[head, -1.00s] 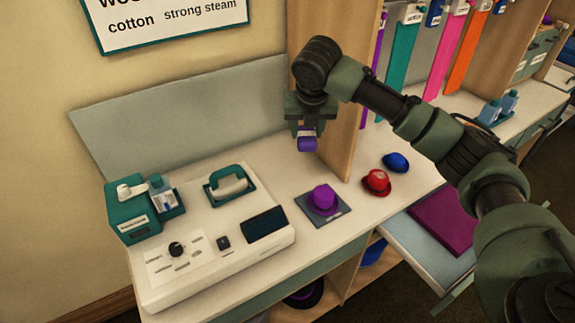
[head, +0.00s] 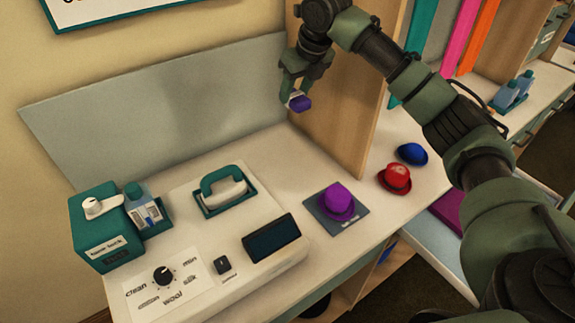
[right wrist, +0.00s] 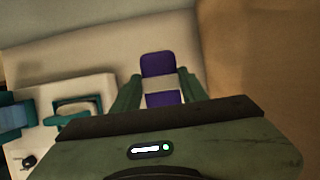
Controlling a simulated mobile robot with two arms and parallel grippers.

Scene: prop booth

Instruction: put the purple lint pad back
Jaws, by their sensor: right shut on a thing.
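The purple lint pad (head: 299,102) is in my right gripper (head: 292,94), held in the air above the counter near the wooden divider. In the right wrist view the pad (right wrist: 158,65) shows purple with a pale band, between the two green fingers (right wrist: 158,92). The gripper is shut on it. Below and to the right, a purple hat (head: 338,199) sits on a dark square mat (head: 318,211) on the counter. My left gripper is not in view.
A wooden divider (head: 335,100), a red hat (head: 395,178) and a blue hat (head: 412,154) are at the right.

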